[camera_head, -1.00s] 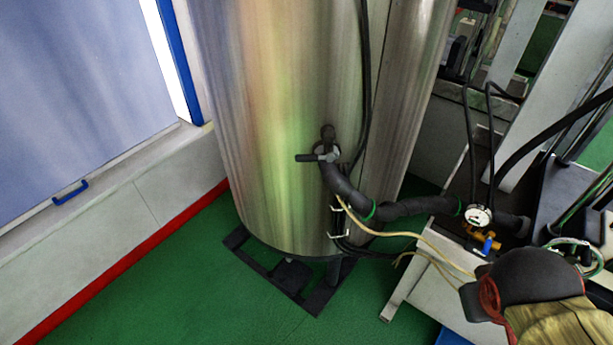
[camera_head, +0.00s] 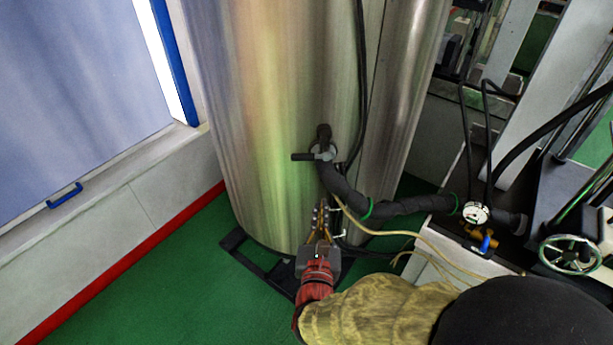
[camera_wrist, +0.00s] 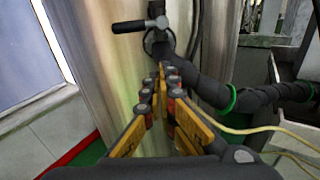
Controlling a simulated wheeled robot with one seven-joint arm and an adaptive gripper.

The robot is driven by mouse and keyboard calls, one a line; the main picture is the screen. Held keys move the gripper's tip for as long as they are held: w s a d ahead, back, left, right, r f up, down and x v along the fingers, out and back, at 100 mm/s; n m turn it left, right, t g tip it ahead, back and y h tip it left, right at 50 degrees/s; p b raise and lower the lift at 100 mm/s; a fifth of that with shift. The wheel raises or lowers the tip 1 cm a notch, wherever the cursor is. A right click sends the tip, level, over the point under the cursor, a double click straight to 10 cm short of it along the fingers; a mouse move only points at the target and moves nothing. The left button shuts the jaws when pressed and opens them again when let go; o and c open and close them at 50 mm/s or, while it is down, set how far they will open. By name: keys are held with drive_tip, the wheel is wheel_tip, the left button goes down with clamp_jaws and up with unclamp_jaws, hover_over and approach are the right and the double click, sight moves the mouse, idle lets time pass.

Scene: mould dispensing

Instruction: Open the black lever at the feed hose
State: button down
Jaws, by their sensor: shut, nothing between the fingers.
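The black lever (camera_head: 303,157) sticks out to the left from the grey valve at the top of the feed hose (camera_head: 345,190), low on the steel tank (camera_head: 270,120). It lies roughly level. In the wrist view the lever (camera_wrist: 130,27) is at the top, left of the valve, above my fingertips. My gripper (camera_head: 321,212) is below the lever and slightly right of it, pointing up toward the valve. In the wrist view my gripper (camera_wrist: 161,72) has its yellow fingers together with nothing between them. It appears apart from the lever. The black hose (camera_wrist: 210,92) runs down right behind the fingers.
Pale cables (camera_head: 400,233) hang right of my gripper. A pressure gauge (camera_head: 476,213) and a blue-handled valve (camera_head: 487,243) sit at the right, near a handwheel (camera_head: 570,255). A white wall with a red base strip (camera_head: 130,248) stands left. Space left of the lever is clear.

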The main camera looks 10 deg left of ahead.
sight(309, 157)
drive_tip(key=a, duration=0.1)
drive_tip(key=s+a+f+n+y, duration=0.1)
drive_tip(key=a+n+y, duration=0.1)
drive_tip(key=shift+s+a+f+g, duration=0.15)
drive_tip(key=shift+s+a+g, duration=0.15)
drive_tip(key=shift+s, duration=0.05)
drive_tip(key=w+a+r+b, duration=0.2)
drive_tip(key=w+a+r, duration=0.1)
drive_tip(key=w, duration=0.7)
drive_tip(key=shift+w+r+b, duration=0.25)
drive_tip(key=shift+w+b, duration=0.05)
drive_tip(key=shift+b, duration=0.1)
drive_tip(key=shift+a, duration=0.25)
